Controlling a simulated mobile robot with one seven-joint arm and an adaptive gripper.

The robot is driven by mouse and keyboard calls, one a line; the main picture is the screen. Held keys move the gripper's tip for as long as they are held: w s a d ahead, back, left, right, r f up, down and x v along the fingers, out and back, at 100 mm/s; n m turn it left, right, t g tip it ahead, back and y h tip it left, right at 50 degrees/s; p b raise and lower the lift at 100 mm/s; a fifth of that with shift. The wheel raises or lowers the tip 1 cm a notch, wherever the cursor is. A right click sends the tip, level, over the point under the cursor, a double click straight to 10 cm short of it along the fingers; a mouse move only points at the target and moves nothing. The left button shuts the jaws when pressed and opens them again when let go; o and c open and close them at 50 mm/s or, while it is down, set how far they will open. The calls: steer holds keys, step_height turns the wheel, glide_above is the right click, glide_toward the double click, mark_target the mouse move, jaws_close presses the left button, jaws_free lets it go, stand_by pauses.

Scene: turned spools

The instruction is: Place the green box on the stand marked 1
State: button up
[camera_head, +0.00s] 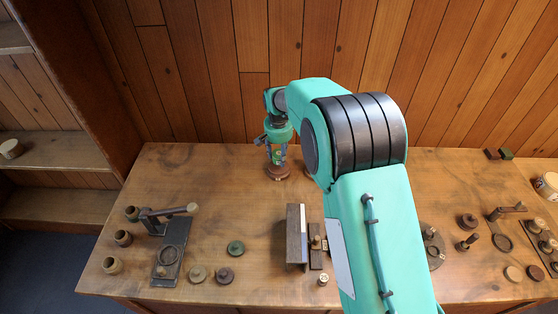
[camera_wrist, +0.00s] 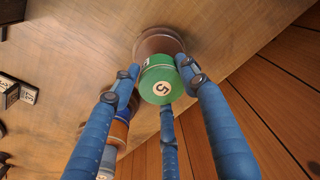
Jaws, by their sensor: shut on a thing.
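My gripper (camera_head: 276,150) is at the back of the table, pointing down, its blue fingers closed around a green round box (camera_wrist: 162,82). The box has a white label reading 5 on its end. It shows only as a bit of green between the fingers in the head view. A brown round stand (camera_head: 277,173) is directly under the gripper and also shows just beyond the box in the wrist view (camera_wrist: 158,42). I cannot tell whether box and stand touch. No mark reading 1 is legible on it.
An orange and blue round thing (camera_wrist: 119,130) stands close beside the fingers in the wrist view. The back left of the table is clear; a plank wall stands behind.

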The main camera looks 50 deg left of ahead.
mark_target(279, 160)
steer(key=shift+w+a, duration=0.15)
steer(key=shift+a, duration=0.05)
steer(key=shift+f, duration=0.15)
steer(key=shift+f+b, duration=0.3)
steer(key=shift+f, duration=1.35)
steer(key=o, duration=1.1)
steer(key=shift+f, duration=0.1)
steer(key=shift+o, duration=0.2)
steer(key=r, duration=0.4)
steer(key=r+p, duration=0.1)
steer(key=r, duration=0.3)
steer(key=s+r, duration=0.1)
steer(key=r, duration=0.3)
steer(key=shift+d+r, duration=0.1)
steer(key=shift+d, duration=0.3)
